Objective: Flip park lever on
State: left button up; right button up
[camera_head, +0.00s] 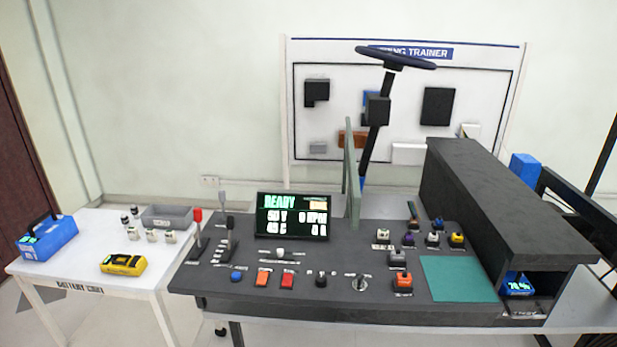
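A dark grey control console (330,303) stands in the middle. At its left end, a lever with a red block-shaped knob (197,215) stands nearly upright. Beside it to the right is a lever with a black knob (230,221), and a grey-topped lever (222,197) rises behind. The small labels near them are too small to read, so I cannot tell which one is the park lever. Neither of my grippers shows in the head view, and nothing touches the levers.
A display reading READY (292,216) stands right of the levers. Several buttons and knobs line the console front. A white cart (75,265) on the left holds a blue case (50,240), a yellow meter (123,264) and a grey bin (167,216). A steering wheel (395,59) rises behind.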

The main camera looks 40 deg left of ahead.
aim_at(198, 213)
jog(key=u, duration=1.85)
jog(key=i+j+z, duration=0.35)
jog(key=i, duration=0.25)
jog(key=i+j+z, duration=0.4)
jog(key=j, duration=0.3)
jog(key=i+l, duration=0.05)
jog(key=i, duration=0.05)
